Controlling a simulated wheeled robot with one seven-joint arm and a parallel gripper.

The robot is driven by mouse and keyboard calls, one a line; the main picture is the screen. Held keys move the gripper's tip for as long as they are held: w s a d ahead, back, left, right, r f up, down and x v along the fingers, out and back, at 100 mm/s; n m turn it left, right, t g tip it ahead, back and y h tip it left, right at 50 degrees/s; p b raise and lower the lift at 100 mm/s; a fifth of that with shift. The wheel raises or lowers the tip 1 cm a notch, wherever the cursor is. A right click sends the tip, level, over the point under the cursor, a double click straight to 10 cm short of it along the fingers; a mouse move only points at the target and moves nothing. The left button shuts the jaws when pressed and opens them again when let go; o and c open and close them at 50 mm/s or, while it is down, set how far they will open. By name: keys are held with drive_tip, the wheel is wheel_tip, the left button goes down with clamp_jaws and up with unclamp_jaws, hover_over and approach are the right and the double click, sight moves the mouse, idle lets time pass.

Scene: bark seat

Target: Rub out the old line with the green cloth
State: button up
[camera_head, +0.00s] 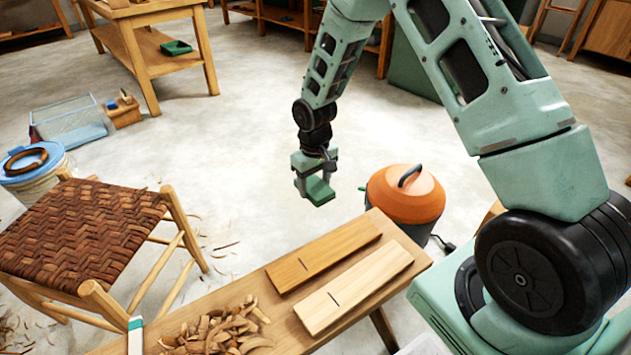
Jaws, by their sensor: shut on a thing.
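My gripper (314,172) is shut on the green cloth (320,191), which looks like a small folded block below the fingers. It hangs in the air beyond the far edge of the bench, left of the orange-lidded bin. Two boards lie side by side on the bench: a darker brown board (335,247) and a paler board (365,283). Each bears a short dark line near its left end: one line on the brown board (303,263), one on the pale board (333,299). I cannot tell which line is the old one.
The wooden bench (260,288) carries a pile of shavings (222,334) at its near left. The orange-lidded bin (403,197) stands behind its right end. A woven-seat chair (85,232) stands at left. The concrete floor behind my gripper is clear.

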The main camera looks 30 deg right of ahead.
drive_tip(key=n, duration=0.1)
drive_tip(key=s+a+n, duration=0.1)
drive_tip(key=n, duration=0.1)
drive_tip(key=shift+a+r, duration=0.2)
drive_tip(key=shift+a, duration=0.1)
drive_tip(key=s+a+n, duration=0.5)
drive_tip(key=n, duration=2.7)
approach(299, 259)
wheel_tip(299, 259, down, 5)
drive_tip(key=b, duration=0.6)
drive_tip(key=shift+f, duration=0.15)
drive_tip(key=shift+f+b, duration=0.5)
drive_tip(key=shift+f, duration=0.1)
